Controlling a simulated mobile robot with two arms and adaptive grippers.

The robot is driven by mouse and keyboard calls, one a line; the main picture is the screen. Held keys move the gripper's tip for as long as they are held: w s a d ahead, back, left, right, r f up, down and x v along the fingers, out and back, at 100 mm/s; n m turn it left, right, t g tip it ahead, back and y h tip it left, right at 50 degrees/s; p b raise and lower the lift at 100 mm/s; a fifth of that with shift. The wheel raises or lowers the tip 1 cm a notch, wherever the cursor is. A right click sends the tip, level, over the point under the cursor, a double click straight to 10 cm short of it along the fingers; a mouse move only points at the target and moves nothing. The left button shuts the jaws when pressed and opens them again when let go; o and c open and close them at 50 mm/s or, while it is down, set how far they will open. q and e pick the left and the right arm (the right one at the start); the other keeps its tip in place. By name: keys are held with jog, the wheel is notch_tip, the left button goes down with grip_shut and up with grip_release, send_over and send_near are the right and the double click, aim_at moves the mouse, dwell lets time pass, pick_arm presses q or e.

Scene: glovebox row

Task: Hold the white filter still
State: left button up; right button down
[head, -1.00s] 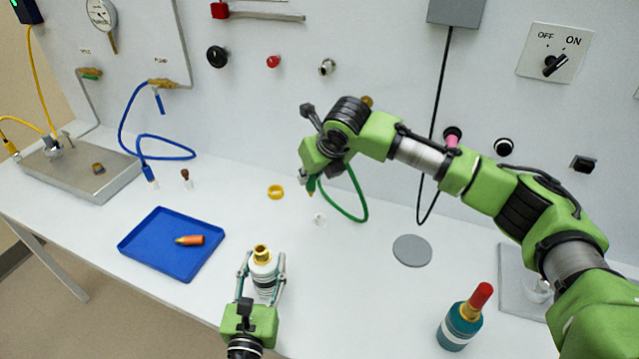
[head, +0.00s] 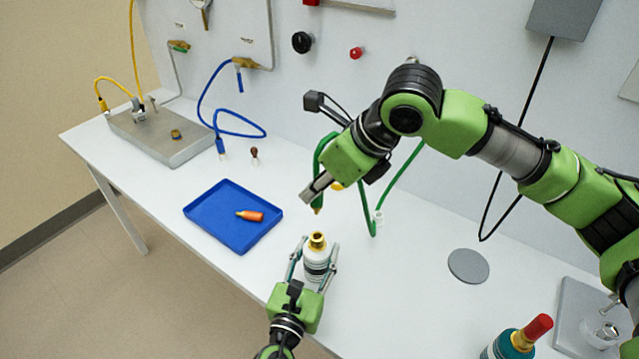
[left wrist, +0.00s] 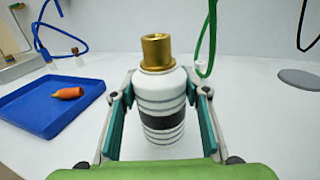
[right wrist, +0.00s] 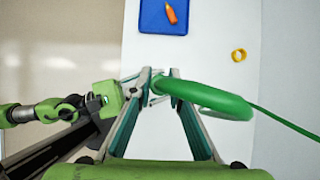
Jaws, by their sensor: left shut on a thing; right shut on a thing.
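The white filter (head: 318,262) is a white bottle-like body with grey bands, a dark band and a gold neck on top. It stands upright on the bench. My left gripper (head: 317,249) is shut around its body from the front; in the left wrist view the filter (left wrist: 160,95) sits between both fingers. My right gripper (head: 316,190) is shut on the green hose (head: 400,168) near its end, above and behind the filter. The hose's brass tip (head: 318,210) points down, apart from the gold neck. In the right wrist view the hose (right wrist: 215,98) loops right from the fingers.
A blue tray (head: 205,212) with an orange plug (head: 250,215) lies left of the filter. A grey disc (head: 468,266) and a teal bottle with a red cap (head: 525,338) are to the right.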

aim_at(322, 205)
jog(key=shift+f, duration=2.9)
jog(key=shift+f, duration=1.45)
jog(key=c, duration=1.8)
grip_release()
jog(key=shift+c, duration=0.2)
jog(key=shift+f, duration=0.1)
jog(key=v, duration=1.2)
